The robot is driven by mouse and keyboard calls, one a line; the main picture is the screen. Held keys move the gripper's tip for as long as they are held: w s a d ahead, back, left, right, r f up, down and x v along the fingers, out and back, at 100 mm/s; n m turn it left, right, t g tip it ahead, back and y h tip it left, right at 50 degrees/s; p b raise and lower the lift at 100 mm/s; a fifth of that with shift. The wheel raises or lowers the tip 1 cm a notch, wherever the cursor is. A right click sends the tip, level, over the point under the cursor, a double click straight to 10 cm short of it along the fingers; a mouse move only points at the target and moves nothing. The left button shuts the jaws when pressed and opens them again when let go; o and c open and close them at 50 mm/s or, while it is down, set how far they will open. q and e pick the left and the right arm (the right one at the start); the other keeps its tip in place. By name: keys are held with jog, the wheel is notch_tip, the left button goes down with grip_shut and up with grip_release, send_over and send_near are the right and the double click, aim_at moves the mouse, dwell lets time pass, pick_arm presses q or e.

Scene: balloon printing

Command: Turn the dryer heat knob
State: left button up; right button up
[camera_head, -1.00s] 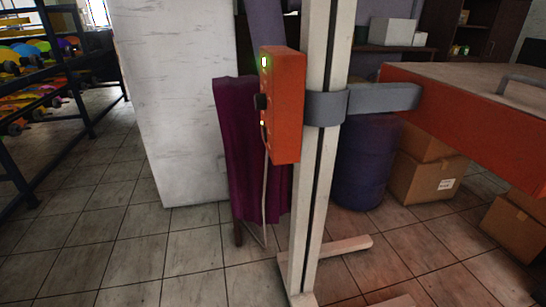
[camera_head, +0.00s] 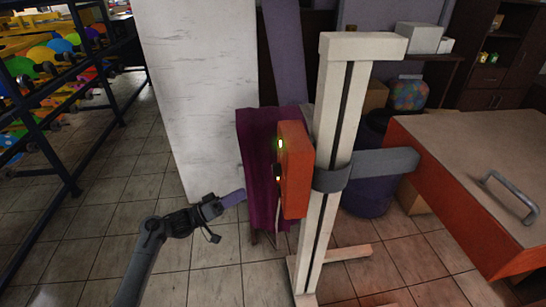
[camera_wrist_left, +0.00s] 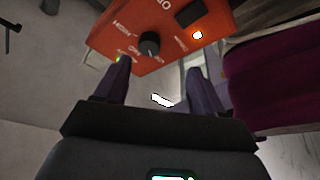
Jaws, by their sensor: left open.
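The dryer control box is orange (camera_head: 297,170) and is fixed to a white upright post in the head view. Its front face fills the top of the left wrist view, with a round black heat knob (camera_wrist_left: 149,44), printed labels, a dark switch (camera_wrist_left: 189,13) and a lit lamp (camera_wrist_left: 197,35). My left gripper (camera_head: 237,197) is to the left of the box and a little lower in the head view. In the left wrist view its two fingers (camera_wrist_left: 163,85) are apart, with the knob ahead between them and nothing held. My right gripper is in no view.
A purple cloth (camera_head: 257,165) hangs behind the box. A dark shelf rack stands at far left. Tiled floor is clear in front.

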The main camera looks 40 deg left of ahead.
aim_at(276, 170)
pick_arm(q)
jog(key=r+x, duration=0.2)
jog(key=x, duration=1)
jog(key=shift+s+a+r+b, duration=0.2)
jog(key=shift+a+r+b, duration=0.1)
jog(key=shift+r+b, duration=0.1)
jog(key=c, duration=1.1)
jog(key=shift+o, duration=0.2)
jog(key=shift+w+a+f+m+g+h+b, duration=0.1)
jog(key=shift+m+g+h+b, duration=0.95)
jog(key=shift+m+b, duration=1.65)
jog(key=shift+a+m+g+h+b, duration=0.1)
jog(key=shift+m+g+h+b, duration=0.5)
jog(key=shift+m+h+b, duration=1.45)
jog(key=shift+w+a+m+g+h+b, duration=0.1)
jog(key=shift+m+g+h+b, duration=0.6)
jog(key=shift+m+b, duration=2.65)
pick_arm(e)
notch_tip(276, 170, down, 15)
jog(key=p, duration=0.1)
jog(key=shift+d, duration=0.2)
pick_arm(q)
jog(key=shift+m, duration=0.7)
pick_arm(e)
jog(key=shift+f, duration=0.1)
